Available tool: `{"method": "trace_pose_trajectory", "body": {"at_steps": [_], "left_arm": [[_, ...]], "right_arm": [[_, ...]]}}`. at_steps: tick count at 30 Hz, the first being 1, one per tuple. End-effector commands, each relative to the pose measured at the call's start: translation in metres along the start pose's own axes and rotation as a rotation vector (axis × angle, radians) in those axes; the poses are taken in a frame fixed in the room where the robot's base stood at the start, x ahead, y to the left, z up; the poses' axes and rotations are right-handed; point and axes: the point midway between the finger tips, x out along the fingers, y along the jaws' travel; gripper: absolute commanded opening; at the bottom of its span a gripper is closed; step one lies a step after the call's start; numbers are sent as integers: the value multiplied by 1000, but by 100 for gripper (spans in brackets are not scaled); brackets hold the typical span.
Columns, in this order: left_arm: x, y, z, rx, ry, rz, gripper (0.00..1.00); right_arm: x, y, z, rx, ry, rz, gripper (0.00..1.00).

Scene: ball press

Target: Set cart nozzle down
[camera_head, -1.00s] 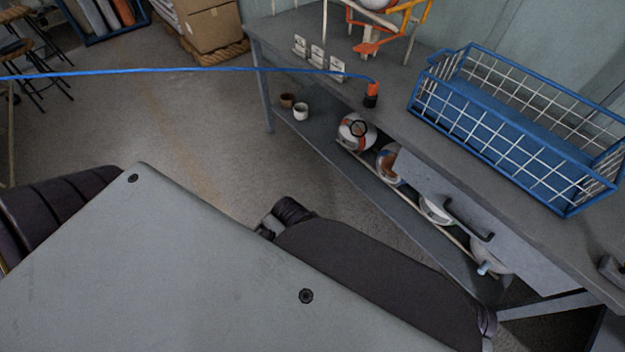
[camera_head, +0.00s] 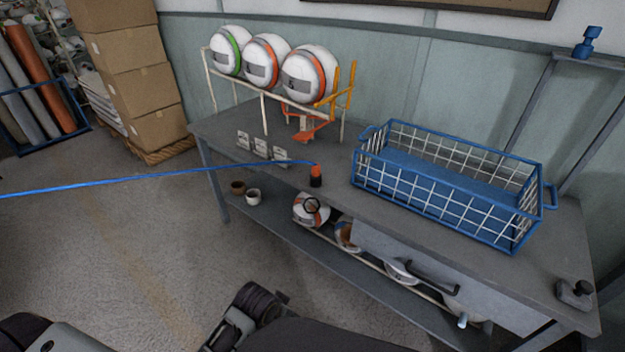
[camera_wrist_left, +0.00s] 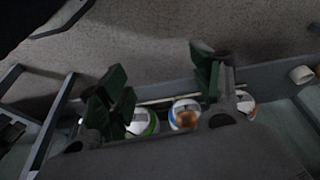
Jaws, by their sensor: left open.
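The nozzle (camera_head: 316,176), orange on top and black below, stands upright near the front edge of the grey workbench (camera_head: 345,207). A blue hose (camera_head: 150,181) runs from its top across to the left edge of the head view. No gripper touches the nozzle there. My left gripper (camera_wrist_left: 160,86) shows in the left wrist view with its green-padded fingers wide apart and nothing between them. Striped balls (camera_wrist_left: 184,114) lie below its fingers in that picture. The nozzle is not seen in the wrist view. My right gripper is not seen.
A blue wire basket (camera_head: 450,190) stands on the bench to the right of the nozzle. A rack holding three white balls (camera_head: 265,62) stands behind it. Small white cards (camera_head: 261,148) stand to its left. Several balls (camera_head: 311,210) and two cups (camera_head: 253,196) are on the lower shelf.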

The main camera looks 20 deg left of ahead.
Motion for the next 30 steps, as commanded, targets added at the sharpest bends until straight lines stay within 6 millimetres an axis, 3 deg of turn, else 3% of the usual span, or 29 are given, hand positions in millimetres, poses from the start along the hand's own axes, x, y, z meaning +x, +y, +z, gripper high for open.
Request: {"method": "trace_pose_trajectory", "body": {"at_steps": [3,14,20,30], "left_arm": [[-15,-27,-31,52,45,-60,65],[-33,-109,-88,175,98,-230,65],[-41,-152,-134,232,213,-298,65],[-47,-181,-190,248,462,-299,65]], "right_arm": [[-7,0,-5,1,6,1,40],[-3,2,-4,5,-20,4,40],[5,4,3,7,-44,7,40],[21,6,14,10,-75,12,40]]}}
